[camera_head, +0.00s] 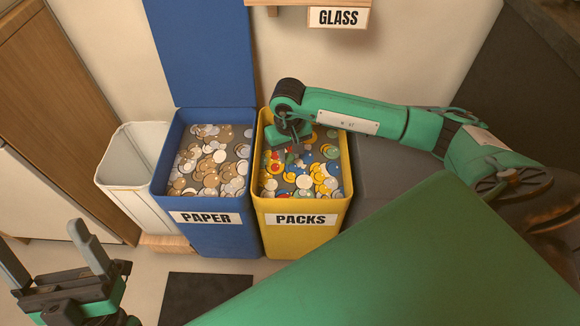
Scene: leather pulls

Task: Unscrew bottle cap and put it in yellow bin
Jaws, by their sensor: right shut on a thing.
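The yellow bin (300,238), labelled PACKS, stands in the middle of the view, with many loose discs of several colours inside. My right arm reaches in from the right, and my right gripper (287,156) points down over the left part of the yellow bin's opening. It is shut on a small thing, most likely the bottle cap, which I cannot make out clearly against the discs. My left gripper (52,256) is at the lower left, open, with nothing seen between its fingers. I see no bottle.
A blue bin (218,239) labelled PAPER adjoins the yellow bin on the left, its blue lid raised behind it. A white bin (133,202) stands farther left. A GLASS sign (339,17) hangs above. A dark mat (205,297) lies on the floor in front.

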